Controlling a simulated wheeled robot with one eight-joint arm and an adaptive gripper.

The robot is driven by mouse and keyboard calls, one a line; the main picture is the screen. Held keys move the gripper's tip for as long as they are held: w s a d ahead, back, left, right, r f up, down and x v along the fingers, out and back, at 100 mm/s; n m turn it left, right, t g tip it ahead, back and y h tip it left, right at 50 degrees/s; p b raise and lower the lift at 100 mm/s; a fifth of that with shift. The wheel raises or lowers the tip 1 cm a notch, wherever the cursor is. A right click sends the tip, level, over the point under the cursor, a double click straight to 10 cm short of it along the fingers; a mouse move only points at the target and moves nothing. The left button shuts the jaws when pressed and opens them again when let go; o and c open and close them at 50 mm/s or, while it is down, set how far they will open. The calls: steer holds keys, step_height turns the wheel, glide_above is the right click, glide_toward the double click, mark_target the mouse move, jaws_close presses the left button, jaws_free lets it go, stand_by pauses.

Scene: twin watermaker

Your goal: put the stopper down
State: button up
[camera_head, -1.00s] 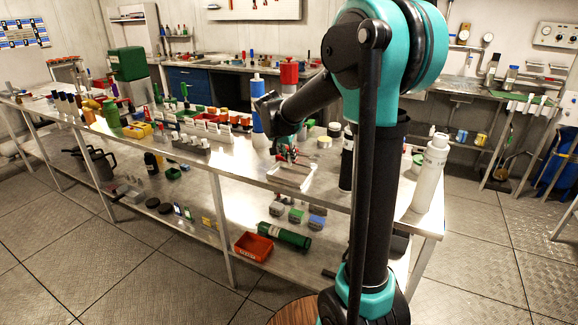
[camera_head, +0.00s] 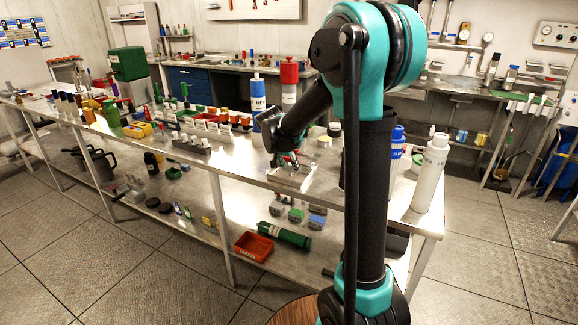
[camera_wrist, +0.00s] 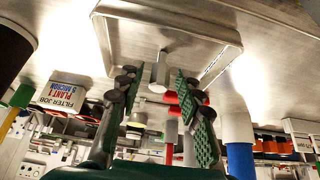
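A small pale grey stopper (camera_wrist: 160,76) stands on a shallow metal tray (camera_wrist: 225,52) in the wrist view, which looks at the scene upside down. My gripper (camera_wrist: 160,105) is open, with a green-padded finger on each side of the stopper and a visible gap to both. In the head view my gripper (camera_head: 288,160) is low over the tray (camera_head: 303,181) on the near part of the bench. The stopper cannot be made out there, behind the gripper.
A blue-and-white bottle (camera_head: 258,98) and a red-topped bottle (camera_head: 289,75) stand behind the gripper. A white bottle (camera_head: 430,175) and blue-capped bottle (camera_head: 397,143) stand right of my arm. Racks of small parts (camera_head: 205,130) lie to the left.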

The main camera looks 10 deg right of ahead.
steer(key=v, duration=1.2)
steer(key=s+d+f+n+y, duration=0.1)
steer(key=s+d+f+n, duration=0.2)
steer(key=s+f, duration=0.6)
steer(key=s+d+f+n+y, duration=0.2)
steer(key=s+d+f+n, duration=0.2)
steer(key=s+f, duration=0.6)
steer(key=s, duration=0.7)
steer(key=shift+d+g+y, duration=0.3)
steer(key=shift+f, duration=0.1)
steer(key=shift+c, duration=0.5)
